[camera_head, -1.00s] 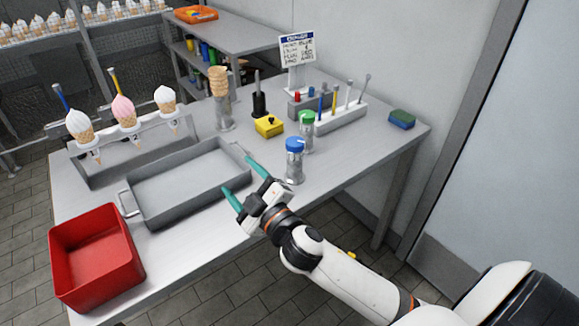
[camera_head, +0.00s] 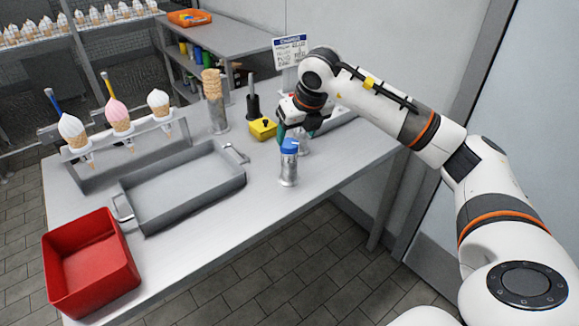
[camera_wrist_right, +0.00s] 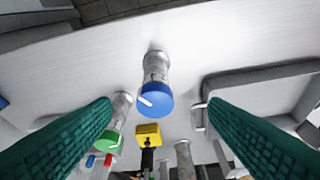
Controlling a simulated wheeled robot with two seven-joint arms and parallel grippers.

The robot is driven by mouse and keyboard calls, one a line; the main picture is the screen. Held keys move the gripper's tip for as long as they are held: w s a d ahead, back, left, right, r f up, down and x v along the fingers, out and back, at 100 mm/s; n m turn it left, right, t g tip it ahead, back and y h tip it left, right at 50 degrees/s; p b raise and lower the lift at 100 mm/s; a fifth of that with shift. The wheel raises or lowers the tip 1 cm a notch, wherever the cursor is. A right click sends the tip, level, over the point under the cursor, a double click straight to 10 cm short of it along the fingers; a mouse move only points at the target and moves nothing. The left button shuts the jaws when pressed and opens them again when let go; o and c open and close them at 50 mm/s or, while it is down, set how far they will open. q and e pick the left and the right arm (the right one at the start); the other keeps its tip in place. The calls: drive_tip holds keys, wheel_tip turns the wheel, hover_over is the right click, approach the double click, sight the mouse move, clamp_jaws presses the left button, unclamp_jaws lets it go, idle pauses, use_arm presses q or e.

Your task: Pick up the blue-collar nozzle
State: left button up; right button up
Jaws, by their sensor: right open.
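The blue-collar nozzle (camera_head: 289,168) stands upright on the table, a grey metal cylinder with a blue top. In the right wrist view the blue-collar nozzle (camera_wrist_right: 156,95) shows between the two teal fingers, apart from both. My right gripper (camera_head: 296,132) is open and empty, just behind and above the blue top in the head view. Its fingers also show wide apart in the wrist view (camera_wrist_right: 160,106). Whether the fingertips are level with the collar I cannot tell. My left gripper is not in view.
A green-collar nozzle (camera_wrist_right: 109,135) stands close by, mostly hidden by my gripper in the head view. A yellow block (camera_head: 262,128), a grey tray (camera_head: 183,185), a red bin (camera_head: 90,262) and a cone rack (camera_head: 130,150) share the table. The front right table area is clear.

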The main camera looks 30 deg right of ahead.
sight(293, 147)
drive_tip(key=x, duration=0.6)
drive_tip(key=shift+w+d+f+p, duration=0.1)
drive_tip(key=shift+d+f+p, duration=0.2)
drive_tip(key=shift+p, duration=0.1)
drive_tip(key=p+x, duration=0.1)
drive_tip(key=x, duration=0.4)
drive_tip(key=shift+w, duration=0.25)
drive_tip(key=c, duration=1.2)
